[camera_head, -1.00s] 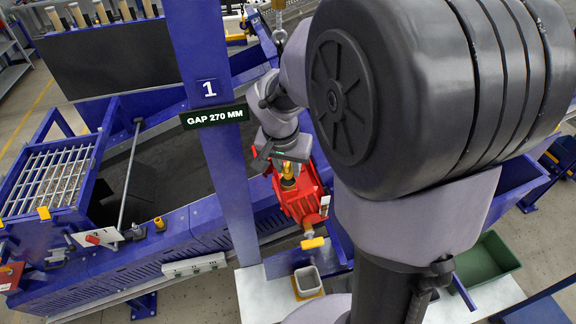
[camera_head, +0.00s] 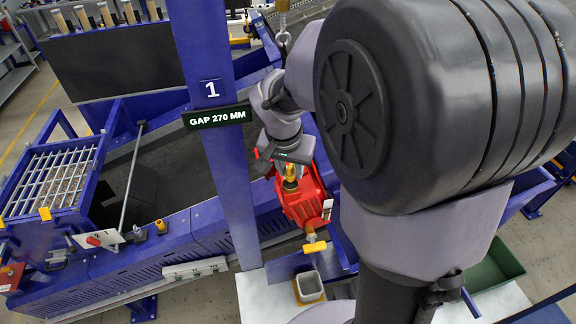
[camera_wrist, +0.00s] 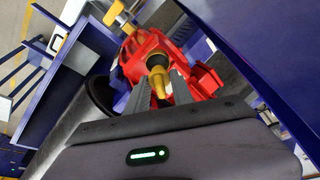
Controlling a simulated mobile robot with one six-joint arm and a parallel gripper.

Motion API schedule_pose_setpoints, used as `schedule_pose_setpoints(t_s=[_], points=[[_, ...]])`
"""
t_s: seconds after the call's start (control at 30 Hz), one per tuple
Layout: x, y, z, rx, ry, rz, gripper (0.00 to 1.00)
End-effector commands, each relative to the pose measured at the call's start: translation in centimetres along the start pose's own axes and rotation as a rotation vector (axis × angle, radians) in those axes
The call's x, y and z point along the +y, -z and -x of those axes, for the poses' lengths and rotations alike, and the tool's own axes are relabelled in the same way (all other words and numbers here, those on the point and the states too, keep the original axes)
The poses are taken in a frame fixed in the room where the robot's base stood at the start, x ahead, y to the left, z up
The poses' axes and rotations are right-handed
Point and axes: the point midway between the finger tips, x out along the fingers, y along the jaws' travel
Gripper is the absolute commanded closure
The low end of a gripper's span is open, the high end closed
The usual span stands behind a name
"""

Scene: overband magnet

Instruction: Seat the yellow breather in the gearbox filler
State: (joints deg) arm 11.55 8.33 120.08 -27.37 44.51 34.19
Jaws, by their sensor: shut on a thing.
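The red gearbox (camera_head: 309,204) stands beside the blue conveyor frame, right of the post with the "GAP 270 MM" sign. My gripper (camera_head: 289,175) is over its top, pointing down. It is shut on the yellow breather (camera_head: 290,185), whose lower end is at the gearbox top. In the wrist view the breather (camera_wrist: 158,78) sits between my two grey fingers (camera_wrist: 160,88), in line with a dark-centred yellow ring (camera_wrist: 157,63) on the gearbox (camera_wrist: 140,46). The filler's mouth is largely hidden, so I cannot tell whether the breather is inside it or just above.
A yellow-ended fitting (camera_head: 314,247) sticks out of the gearbox front. A grey open cup (camera_head: 309,284) stands on the pale bench below. A green bin (camera_head: 494,264) is at the right. The blue post (camera_head: 215,150) rises close left of my gripper.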

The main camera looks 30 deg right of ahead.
Motion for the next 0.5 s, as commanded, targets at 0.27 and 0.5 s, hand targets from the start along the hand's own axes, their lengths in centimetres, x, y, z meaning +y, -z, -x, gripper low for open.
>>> schedule_pose_setpoints(t_s=[0.27, 0.5], points=[[0.0, -0.1, -0.5, 0.0, 0.0, 0.0, 1.0], [0.0, -0.3, -1.0, 0.0, 0.0, 0.0, 1.0]])
